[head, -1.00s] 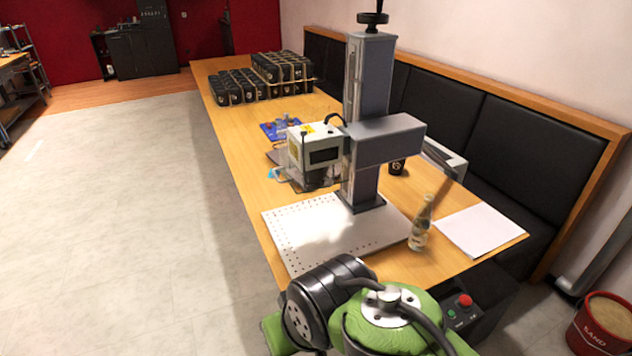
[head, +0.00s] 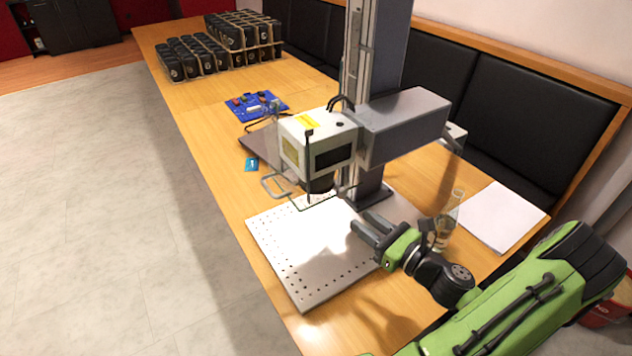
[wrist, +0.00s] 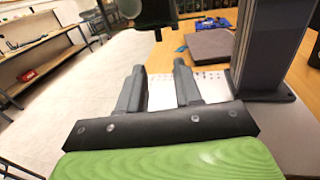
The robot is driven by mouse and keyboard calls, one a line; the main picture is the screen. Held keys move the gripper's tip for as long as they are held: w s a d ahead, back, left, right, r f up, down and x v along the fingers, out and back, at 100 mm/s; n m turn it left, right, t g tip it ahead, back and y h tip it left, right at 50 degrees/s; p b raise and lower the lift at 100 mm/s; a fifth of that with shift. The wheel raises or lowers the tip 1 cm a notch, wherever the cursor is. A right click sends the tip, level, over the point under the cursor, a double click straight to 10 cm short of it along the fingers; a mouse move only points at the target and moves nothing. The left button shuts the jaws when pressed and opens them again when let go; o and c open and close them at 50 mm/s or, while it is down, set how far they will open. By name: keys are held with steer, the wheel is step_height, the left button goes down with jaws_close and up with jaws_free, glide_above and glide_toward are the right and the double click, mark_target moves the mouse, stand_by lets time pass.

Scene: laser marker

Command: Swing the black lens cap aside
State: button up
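The laser marker's white head (head: 318,142) hangs from its column over the perforated plate. A black round part, the lens end with its cap (head: 320,184), shows under the head, partly behind a thin wire frame. In the wrist view a dark round part (wrist: 156,12) hangs at the top edge, beyond and above my fingers. I cannot tell the cap apart from the lens. My gripper (head: 364,228) is low over the right side of the plate, below and to the right of the cap. The wrist view shows its two fingers (wrist: 158,75) apart, with nothing between them.
The marker's grey column (head: 378,60) stands close to my gripper. A glass bottle (head: 446,222) stands just right of my gripper, near white paper (head: 500,216). The white plate (head: 295,250) is bare. A blue tray (head: 256,106) and black-box stacks (head: 244,36) are farther back.

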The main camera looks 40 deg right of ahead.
steer(key=w, duration=0.5)
steer(key=w+a+b, duration=0.1)
steer(key=w, duration=0.4)
steer(key=w+a, duration=0.1)
steer(key=w, duration=0.4)
steer(key=shift+w+a, duration=0.15)
steer(key=shift+w, duration=0.05)
jaws_close()
